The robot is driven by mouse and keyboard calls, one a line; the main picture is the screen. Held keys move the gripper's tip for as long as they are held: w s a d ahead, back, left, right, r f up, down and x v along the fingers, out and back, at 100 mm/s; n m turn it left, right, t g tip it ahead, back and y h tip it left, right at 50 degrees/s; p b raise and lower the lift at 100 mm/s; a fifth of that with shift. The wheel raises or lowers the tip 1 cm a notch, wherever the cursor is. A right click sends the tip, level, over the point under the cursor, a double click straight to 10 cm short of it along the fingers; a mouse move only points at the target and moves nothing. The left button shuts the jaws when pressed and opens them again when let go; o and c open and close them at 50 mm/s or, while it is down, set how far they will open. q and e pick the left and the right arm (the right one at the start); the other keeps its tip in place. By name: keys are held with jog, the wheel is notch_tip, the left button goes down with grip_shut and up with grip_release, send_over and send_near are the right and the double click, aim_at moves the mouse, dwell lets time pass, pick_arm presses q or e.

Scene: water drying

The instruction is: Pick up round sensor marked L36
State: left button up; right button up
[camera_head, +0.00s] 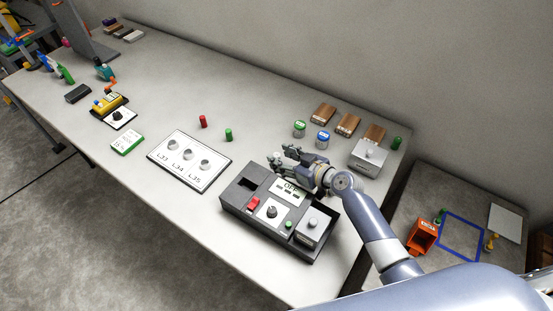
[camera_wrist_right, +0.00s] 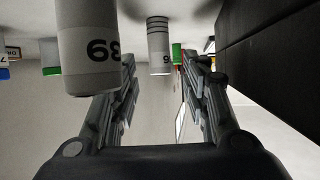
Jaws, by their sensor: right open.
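My right gripper (camera_head: 284,161) reaches in from the right, low over the table, just behind the dark grey device. It also shows open and empty in the right wrist view (camera_wrist_right: 160,95). Two pale cylinders hang upside-down in that picture: a large near one (camera_wrist_right: 88,50) left of the fingers, with partly legible digits, and a smaller ridged one (camera_wrist_right: 159,50) farther off, roughly between the fingertips. I cannot read a full L36 on either. In the head view the gripper hides that spot. My left gripper is not in view.
The dark grey device (camera_head: 234,203) stands close to my gripper. A white board (camera_head: 185,181) marked L33, L34, L35 lies left. Green-lidded (camera_head: 299,129) and blue-lidded (camera_head: 322,140) jars and a metal box (camera_head: 367,157) stand behind. A red cylinder (camera_head: 203,121) and a green one (camera_head: 229,134) stand left.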

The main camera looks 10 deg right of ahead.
jog(key=shift+w+a+f, duration=0.1)
jog(key=shift+w, duration=0.1)
jog(key=c, duration=1)
grip_shut()
